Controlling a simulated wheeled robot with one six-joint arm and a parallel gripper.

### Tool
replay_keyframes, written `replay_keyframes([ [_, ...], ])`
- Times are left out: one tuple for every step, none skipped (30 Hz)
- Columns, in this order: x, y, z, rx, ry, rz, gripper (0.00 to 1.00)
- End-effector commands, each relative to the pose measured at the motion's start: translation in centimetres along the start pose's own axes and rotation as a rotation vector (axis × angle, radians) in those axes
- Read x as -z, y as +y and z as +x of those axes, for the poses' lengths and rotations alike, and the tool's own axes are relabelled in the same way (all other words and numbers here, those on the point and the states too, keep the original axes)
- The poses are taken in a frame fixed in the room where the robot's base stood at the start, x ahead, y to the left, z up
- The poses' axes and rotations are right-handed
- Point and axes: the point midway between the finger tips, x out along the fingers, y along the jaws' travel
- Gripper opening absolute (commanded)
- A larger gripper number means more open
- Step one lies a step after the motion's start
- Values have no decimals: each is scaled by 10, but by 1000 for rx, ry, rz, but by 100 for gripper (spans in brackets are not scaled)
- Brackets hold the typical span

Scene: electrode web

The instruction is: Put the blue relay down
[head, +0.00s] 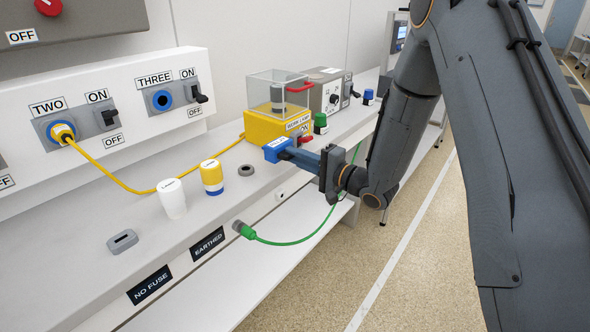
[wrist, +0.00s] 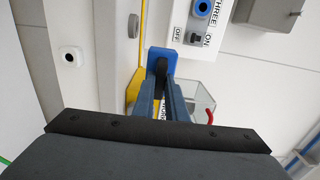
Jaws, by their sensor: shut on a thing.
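The blue relay (head: 276,149) is a small blue block at the tips of my gripper (head: 290,155), in front of the yellow base of a clear-covered box. My gripper is shut on it, reaching in from the right. In the wrist view the blue relay (wrist: 162,53) shows at the far end of my gripper's fingers (wrist: 163,78), which hide part of it. It appears to be held above the bench (head: 213,224) near its front edge; I cannot tell the gap beneath it.
The yellow-based clear box (head: 262,128) stands just behind the relay. A grey ring (head: 246,170), a yellow-and-white cylinder (head: 212,177), a white cylinder (head: 172,198) and a grey socket (head: 122,241) line the bench leftward. A green-capped cylinder (head: 320,123) stands to the right. A green cable (head: 290,242) hangs in front.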

Motion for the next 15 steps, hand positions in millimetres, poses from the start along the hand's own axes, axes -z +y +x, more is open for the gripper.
replay_keyframes([
  [0,4,0,1,0,0,0],
  [0,5,0,1,0,-1,0],
  [1,7,0,1,1,-1,0],
  [1,10,0,2,1,-1,0],
  [1,12,0,2,1,0,0],
  [1,18,0,1,2,1,0],
  [1,22,-1,1,2,2,0],
  [1,27,-1,0,3,2,0],
  [2,33,-1,0,3,1,0],
  [2,36,-1,0,3,0,0],
  [2,39,-1,1,4,0,0],
  [2,43,-1,1,4,0,0],
  [3,45,-2,2,5,0,0],
  [3,46,-2,2,5,-1,0],
  [3,47,-2,3,6,-1,0],
])
